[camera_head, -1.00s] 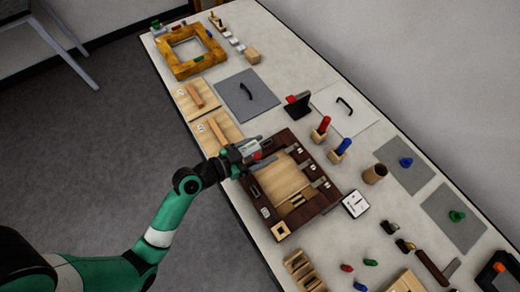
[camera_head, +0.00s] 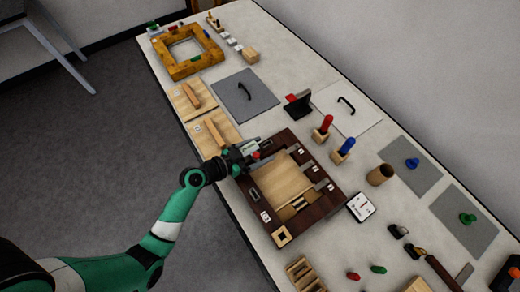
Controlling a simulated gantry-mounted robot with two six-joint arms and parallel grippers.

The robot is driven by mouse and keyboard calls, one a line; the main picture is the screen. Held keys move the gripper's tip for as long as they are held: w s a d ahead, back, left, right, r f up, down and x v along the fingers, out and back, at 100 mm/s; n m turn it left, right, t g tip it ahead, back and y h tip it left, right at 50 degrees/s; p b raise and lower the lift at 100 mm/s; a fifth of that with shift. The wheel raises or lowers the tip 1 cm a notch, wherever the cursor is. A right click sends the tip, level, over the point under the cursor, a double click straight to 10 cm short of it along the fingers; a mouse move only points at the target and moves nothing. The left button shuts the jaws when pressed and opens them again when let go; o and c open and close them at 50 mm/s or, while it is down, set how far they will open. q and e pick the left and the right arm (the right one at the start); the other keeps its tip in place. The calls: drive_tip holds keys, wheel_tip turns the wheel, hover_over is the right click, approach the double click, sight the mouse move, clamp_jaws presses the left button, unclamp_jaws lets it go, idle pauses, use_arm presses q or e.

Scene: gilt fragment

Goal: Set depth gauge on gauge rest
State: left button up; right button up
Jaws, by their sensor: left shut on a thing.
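My left gripper (camera_head: 246,153) is over the upper left corner of a dark brown wooden frame (camera_head: 327,205). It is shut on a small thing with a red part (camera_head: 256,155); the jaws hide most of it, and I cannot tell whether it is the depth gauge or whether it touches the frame. A white square dial (camera_head: 361,207) lies by the frame's right corner. I cannot tell for sure which thing is the gauge rest; a black stand with a red part (camera_head: 298,104) stands farther back. My right gripper is out of view.
A light wooden panel (camera_head: 283,178) lies inside the brown frame. Red (camera_head: 326,124) and blue (camera_head: 347,146) handles stand upright in wooden blocks behind it. A yellow-brown frame (camera_head: 170,70) and grey plate (camera_head: 245,97) lie farther back. Small parts crowd the near right end.

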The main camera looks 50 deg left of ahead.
sight(251, 153)
use_arm(q)
drive_tip(key=o, duration=1.3)
drive_tip(key=shift+f, duration=0.1)
drive_tip(key=shift+o, duration=0.2)
drive_tip(key=shift+s+p, duration=0.25)
drive_tip(key=shift+p, duration=0.05)
drive_tip(key=v, duration=0.4)
drive_tip(key=r+p+v, duration=0.1)
drive_tip(key=v, duration=0.3)
drive_tip(key=shift+r, duration=0.15)
drive_tip(key=p+v, duration=0.2)
drive_tip(key=p, duration=0.2)
drive_tip(key=shift+s+r+p, duration=0.15)
drive_tip(key=shift+s+p, duration=0.05)
drive_tip(key=shift+p, duration=0.15)
drive_tip(key=shift+s, duration=0.25)
drive_tip(key=shift+f, duration=0.3)
